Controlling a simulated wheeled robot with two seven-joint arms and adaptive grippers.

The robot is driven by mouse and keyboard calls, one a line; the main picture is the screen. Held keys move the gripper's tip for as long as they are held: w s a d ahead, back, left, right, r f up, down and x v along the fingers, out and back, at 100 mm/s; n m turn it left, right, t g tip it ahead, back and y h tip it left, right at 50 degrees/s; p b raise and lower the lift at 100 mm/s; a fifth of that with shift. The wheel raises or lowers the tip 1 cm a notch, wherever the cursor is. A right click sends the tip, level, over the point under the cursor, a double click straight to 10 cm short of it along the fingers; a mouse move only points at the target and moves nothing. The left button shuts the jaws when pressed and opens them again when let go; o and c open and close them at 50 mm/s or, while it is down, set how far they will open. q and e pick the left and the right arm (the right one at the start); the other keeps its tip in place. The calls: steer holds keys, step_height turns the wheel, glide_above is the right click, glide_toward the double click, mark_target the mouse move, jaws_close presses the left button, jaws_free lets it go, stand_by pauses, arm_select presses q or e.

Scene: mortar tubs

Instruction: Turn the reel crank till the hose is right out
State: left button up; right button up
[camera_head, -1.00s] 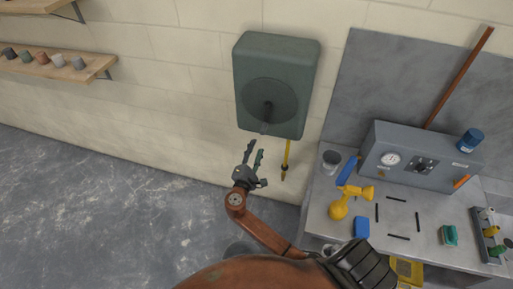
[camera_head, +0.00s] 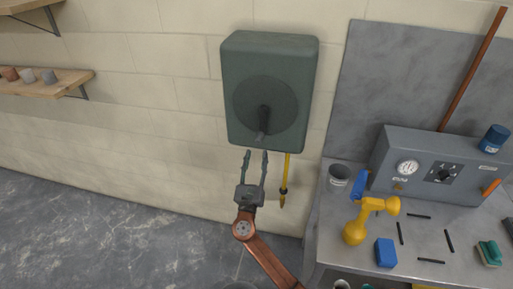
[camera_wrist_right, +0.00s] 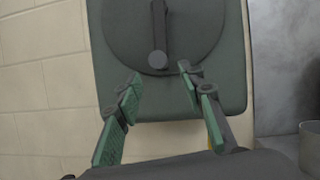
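The hose reel (camera_head: 270,60) is a dark green box on the block wall, with a round disc on its front. Its dark crank (camera_head: 263,122) points down from the disc's middle, with a knob at its lower end; the crank also shows in the right wrist view (camera_wrist_right: 159,40). A short length of yellow hose (camera_head: 286,172) hangs below the box, ending in a dark nozzle. My right gripper (camera_head: 256,154) is open and empty just below the crank knob, its fingers pointing up. In the right wrist view the knob lies beyond and between the fingertips (camera_wrist_right: 160,75), apart from them. My left gripper is out of view.
A grey workbench (camera_head: 340,232) stands at the right with a grey cup (camera_head: 339,176), a yellow tool (camera_head: 356,228), a blue block (camera_head: 386,252) and a control box (camera_head: 430,165). A wall shelf (camera_head: 50,84) holds cups at left. Floor below the reel is open.

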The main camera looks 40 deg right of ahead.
mark_target(259, 139)
steer(key=x, duration=0.8)
steer(key=shift+c, duration=0.6)
jaws_close()
